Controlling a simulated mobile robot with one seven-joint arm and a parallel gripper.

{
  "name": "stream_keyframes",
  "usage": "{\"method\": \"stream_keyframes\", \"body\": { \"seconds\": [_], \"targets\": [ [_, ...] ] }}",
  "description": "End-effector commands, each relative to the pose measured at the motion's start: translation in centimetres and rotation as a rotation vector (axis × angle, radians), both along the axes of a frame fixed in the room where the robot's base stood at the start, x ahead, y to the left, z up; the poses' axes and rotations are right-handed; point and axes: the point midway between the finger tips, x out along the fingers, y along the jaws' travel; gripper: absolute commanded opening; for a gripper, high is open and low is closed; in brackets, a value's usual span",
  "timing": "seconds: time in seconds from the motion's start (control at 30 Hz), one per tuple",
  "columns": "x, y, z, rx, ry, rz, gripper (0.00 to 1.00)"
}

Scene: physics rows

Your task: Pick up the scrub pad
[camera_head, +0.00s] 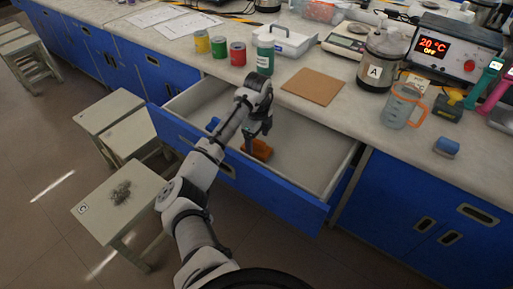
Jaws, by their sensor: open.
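The blue drawer (318,208) under the bench is pulled open. Inside it lies an orange object (262,150), partly hidden by my arm; it may be the scrub pad, but its shape is not clear. My gripper (256,143) points down into the drawer, just above or beside the orange object. Its jaws are open, and I cannot tell whether they touch it. A small blue item (213,124) shows in the drawer to the left of my arm. A grey, fuzzy clump (121,193) lies on the nearest stool, away from my gripper.
The bench (330,108) above the drawer holds several coloured cans, a green bottle (265,54), a brown board (313,86), a jar marked A (377,72) and a beaker (399,106). Stools (110,225) stand at left. The drawer's right part is clear.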

Motion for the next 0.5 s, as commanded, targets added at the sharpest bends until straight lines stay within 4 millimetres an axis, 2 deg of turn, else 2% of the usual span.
{"method": "stream_keyframes", "body": {
  "seconds": [0.2, 0.33, 0.5],
  "targets": [
    [0.2, -0.1, -3.3, 0.001, 0.003, 0.002, 0.80],
    [0.2, -0.2, -4.2, 0.001, 0.001, 0.001, 0.80],
    [0.2, -0.2, -4.3, 0.001, 0.001, 0.001, 0.80]
  ]
}}
